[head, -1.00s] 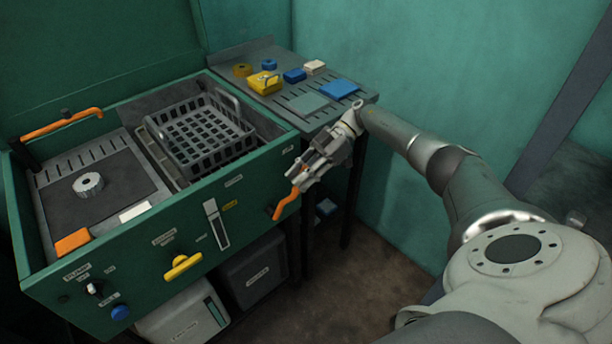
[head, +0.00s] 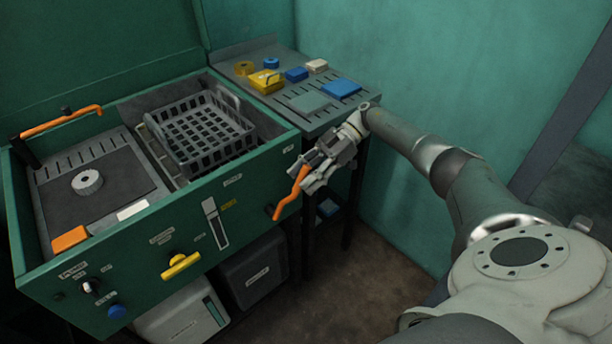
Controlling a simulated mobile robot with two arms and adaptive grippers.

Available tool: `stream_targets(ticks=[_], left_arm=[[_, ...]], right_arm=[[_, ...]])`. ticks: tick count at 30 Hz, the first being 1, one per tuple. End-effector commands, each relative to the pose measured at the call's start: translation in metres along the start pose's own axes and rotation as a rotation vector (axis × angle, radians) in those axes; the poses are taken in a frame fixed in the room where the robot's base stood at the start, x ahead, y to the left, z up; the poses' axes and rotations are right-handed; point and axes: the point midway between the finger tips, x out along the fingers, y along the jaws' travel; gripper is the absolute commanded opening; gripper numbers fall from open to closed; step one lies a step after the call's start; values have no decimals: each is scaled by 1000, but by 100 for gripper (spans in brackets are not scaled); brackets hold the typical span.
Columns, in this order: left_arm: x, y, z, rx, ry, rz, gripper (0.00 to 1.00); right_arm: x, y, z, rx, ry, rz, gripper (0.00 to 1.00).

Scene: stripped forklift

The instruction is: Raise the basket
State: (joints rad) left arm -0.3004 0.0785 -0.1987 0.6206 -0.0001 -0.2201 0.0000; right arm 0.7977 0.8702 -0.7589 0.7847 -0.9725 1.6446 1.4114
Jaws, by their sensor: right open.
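The grey mesh basket (head: 205,135) sits in the right bay of the green machine (head: 150,245), with its upper rim around the level of the machine's edge. It looks empty. An orange lever (head: 291,194) sticks out at the machine's front right corner and slants up to the right. My right gripper (head: 308,172) is open at the lever's upper end. Its fingers appear to be on either side of the lever, but I cannot tell whether they touch it. My left gripper is not in view.
Another orange handle (head: 62,122) is at the machine's left side. A side table (head: 270,48) behind holds blue, yellow and white blocks. A grey container (head: 182,315) and a dark box (head: 256,274) stand below the machine. The floor at right is clear.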

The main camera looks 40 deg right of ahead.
Motion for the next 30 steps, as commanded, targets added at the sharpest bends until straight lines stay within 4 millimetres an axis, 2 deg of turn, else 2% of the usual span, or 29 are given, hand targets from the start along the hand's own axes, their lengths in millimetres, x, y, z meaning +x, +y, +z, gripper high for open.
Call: stream_targets(ticks=[4,7,15,18,24,30], left_arm=[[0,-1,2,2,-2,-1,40],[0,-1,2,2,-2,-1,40],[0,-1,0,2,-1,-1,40],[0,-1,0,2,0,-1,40],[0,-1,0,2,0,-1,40],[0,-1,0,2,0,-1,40]], right_arm=[[-1,0,-1,-2,2,0,42],[-9,1,-1,-2,1,2,42],[-50,1,-1,0,2,4,42],[-60,1,0,0,1,3,42],[-73,0,0,0,1,3,42],[-76,-1,0,0,1,0,42]])
